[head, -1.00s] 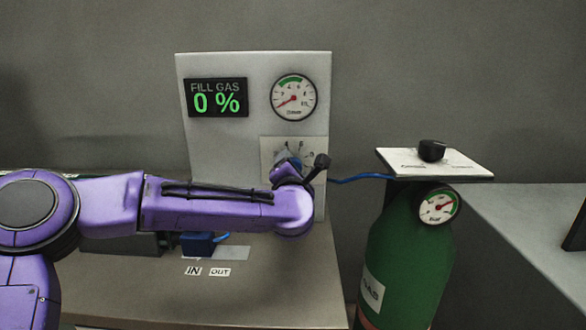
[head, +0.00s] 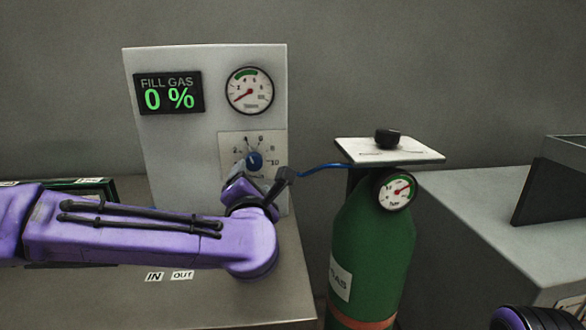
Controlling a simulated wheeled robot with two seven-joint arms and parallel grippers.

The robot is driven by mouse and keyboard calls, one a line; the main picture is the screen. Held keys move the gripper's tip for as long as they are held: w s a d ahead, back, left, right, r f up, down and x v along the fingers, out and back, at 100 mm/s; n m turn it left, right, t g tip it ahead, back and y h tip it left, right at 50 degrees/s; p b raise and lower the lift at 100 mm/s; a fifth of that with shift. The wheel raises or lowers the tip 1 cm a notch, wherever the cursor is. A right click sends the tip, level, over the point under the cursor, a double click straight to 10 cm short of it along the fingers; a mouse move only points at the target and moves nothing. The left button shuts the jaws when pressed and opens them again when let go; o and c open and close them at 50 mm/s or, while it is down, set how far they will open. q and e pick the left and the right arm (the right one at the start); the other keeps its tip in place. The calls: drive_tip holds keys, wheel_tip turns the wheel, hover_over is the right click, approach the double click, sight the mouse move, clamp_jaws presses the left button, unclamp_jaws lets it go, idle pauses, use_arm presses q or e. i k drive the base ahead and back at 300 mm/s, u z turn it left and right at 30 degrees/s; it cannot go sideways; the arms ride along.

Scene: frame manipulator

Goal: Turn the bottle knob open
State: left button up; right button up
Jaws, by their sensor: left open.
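The bottle knob (head: 388,139) is black and sits on a white plate (head: 425,153) on top of the green gas bottle (head: 372,250). Nothing touches the knob. My left gripper (head: 284,178) is open, with its dark fingers in front of the panel's lower right edge. It is to the left of the knob and lower in the picture, clear of the bottle. The purple wrist partly hides the fingers. My right gripper is not in view; only a purple and black part of my right arm shows at the lower right.
The white panel (head: 205,60) carries a 0 % display (head: 168,94), a gauge (head: 249,91) and a blue dial knob (head: 254,161). A blue hose (head: 318,168) runs to the bottle, which has its own gauge (head: 397,190). A grey counter (head: 470,225) stands right of the bottle.

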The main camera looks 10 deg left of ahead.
sight(387, 137)
drive_tip(key=k, duration=1)
